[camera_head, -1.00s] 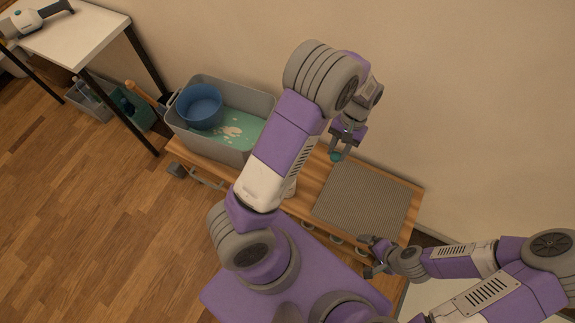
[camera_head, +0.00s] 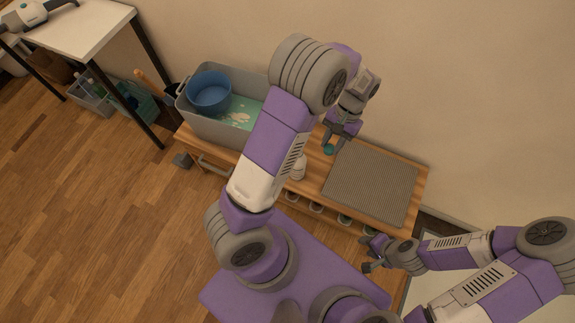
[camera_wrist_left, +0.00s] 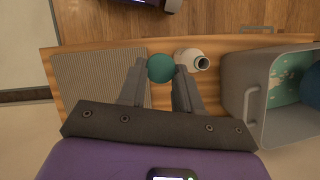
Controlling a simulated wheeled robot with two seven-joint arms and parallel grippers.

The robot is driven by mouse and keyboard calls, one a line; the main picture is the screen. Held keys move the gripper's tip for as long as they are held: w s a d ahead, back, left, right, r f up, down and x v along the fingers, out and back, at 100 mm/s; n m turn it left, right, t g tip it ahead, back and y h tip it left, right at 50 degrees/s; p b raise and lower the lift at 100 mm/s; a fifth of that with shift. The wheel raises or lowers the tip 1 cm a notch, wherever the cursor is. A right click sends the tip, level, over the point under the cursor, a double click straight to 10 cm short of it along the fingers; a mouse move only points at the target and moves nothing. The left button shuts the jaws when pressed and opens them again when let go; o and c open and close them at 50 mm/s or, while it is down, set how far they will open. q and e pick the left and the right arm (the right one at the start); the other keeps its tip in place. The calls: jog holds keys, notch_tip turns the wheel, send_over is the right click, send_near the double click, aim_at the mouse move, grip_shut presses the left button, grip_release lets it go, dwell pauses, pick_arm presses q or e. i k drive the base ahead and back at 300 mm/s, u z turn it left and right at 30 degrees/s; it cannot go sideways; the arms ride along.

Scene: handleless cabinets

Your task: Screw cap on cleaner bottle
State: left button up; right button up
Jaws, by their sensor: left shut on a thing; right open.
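My left gripper (camera_head: 330,144) is shut on a small round teal cap (camera_head: 328,150) above the wooden bench. The cap also shows between the fingertips in the left wrist view (camera_wrist_left: 161,68). A white cleaner bottle (camera_head: 298,170) stands upright on the bench, partly behind my left arm in the head view. In the left wrist view the bottle (camera_wrist_left: 187,55) shows its open, uncapped neck, just right of the gripper's right finger. The cap is apart from the bottle. My right gripper (camera_head: 368,254) is open and empty, off the bench's front right edge.
A grey ribbed mat (camera_head: 372,184) covers the bench's right part. A grey bin (camera_head: 215,132) with a blue bowl (camera_head: 208,92) stands at its left. A wooden bench (camera_head: 325,184) has bare room between them. A white table (camera_head: 75,30) stands far left.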

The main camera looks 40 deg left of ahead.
aim_at(297, 174)
jog(key=z, duration=0.6)
jog(key=k, duration=1.15)
jog(key=u, duration=1.05)
jog(key=i, duration=0.5)
